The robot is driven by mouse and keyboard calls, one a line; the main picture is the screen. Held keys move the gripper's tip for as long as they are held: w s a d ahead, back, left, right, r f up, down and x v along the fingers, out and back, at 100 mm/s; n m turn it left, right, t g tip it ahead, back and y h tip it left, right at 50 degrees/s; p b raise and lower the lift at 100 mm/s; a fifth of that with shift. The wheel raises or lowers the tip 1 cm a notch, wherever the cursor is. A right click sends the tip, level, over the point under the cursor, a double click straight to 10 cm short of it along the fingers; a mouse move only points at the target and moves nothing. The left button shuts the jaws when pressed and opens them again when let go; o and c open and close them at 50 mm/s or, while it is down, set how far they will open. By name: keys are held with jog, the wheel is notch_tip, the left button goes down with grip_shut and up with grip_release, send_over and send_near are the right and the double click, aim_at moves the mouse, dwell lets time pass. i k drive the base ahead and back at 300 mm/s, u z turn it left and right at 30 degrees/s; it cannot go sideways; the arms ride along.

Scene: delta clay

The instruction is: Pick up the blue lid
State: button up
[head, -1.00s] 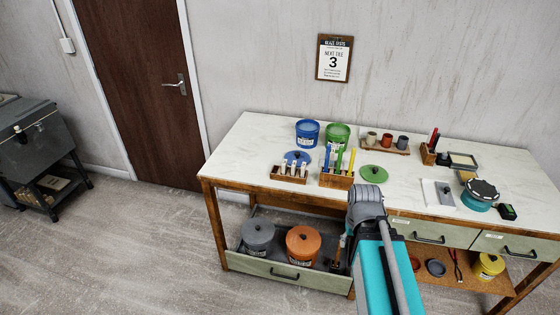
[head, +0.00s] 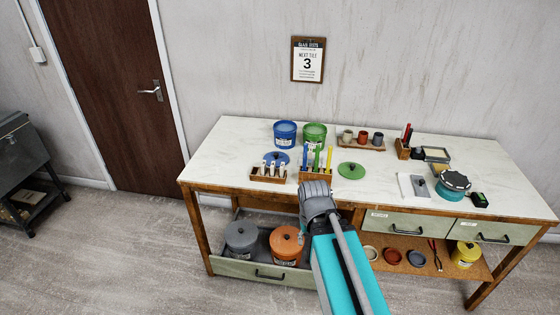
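The blue lid (head: 277,158) lies on the white table top, in front of the open blue bucket (head: 285,134). A small wooden rack with white-labelled tools (head: 268,174) stands just before it and hides its front edge. My arm reaches up from the bottom of the head view, and its grey end (head: 317,197) is in front of the table's front edge, to the right of and nearer than the lid. The gripper's fingers are hidden behind the arm, so I cannot see whether they are open or shut.
A wooden holder with upright coloured tools (head: 312,176) stands right of the lid. A green bucket (head: 314,134) and green lid (head: 351,170) are further right. The lower left drawer (head: 240,268) is open, with grey and orange lidded buckets inside. The table's left end is clear.

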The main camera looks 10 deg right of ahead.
aim_at(276, 157)
jog(key=u, duration=0.1)
jog(key=i, duration=1)
jog(key=z, duration=0.1)
